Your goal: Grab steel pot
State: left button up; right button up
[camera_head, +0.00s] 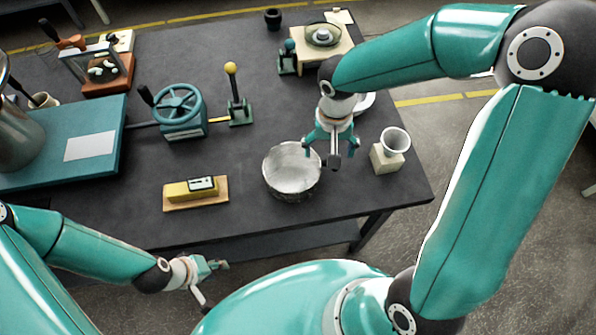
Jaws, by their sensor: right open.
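The steel pot (290,182) is a round, open, silver-grey vessel standing upright near the front edge of the dark table. A small dark knob shows at its right side. My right gripper (328,160) points down at the pot's right rim, with its fingers apart. One finger is over the rim area and the other is to the right of the pot; I cannot tell whether they touch it. My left gripper (222,265) is low in front of the table, away from the pot. Its fingers are small and seen from the side.
A white cup on a cream block (387,160) stands close right of the pot. A yellow block on a wooden board (196,193) lies to the left. A teal handwheel device (178,112) and a yellow-knobbed lever (238,100) stand behind. The table (290,105) is bare between them.

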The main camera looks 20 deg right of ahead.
aim_at(303, 171)
jog(key=f, duration=0.4)
jog(key=shift+s+f, duration=0.25)
jog(key=shift+f, duration=0.15)
jog(key=c, duration=1.5)
jog(key=shift+r, duration=0.1)
jog(key=shift+c, duration=0.2)
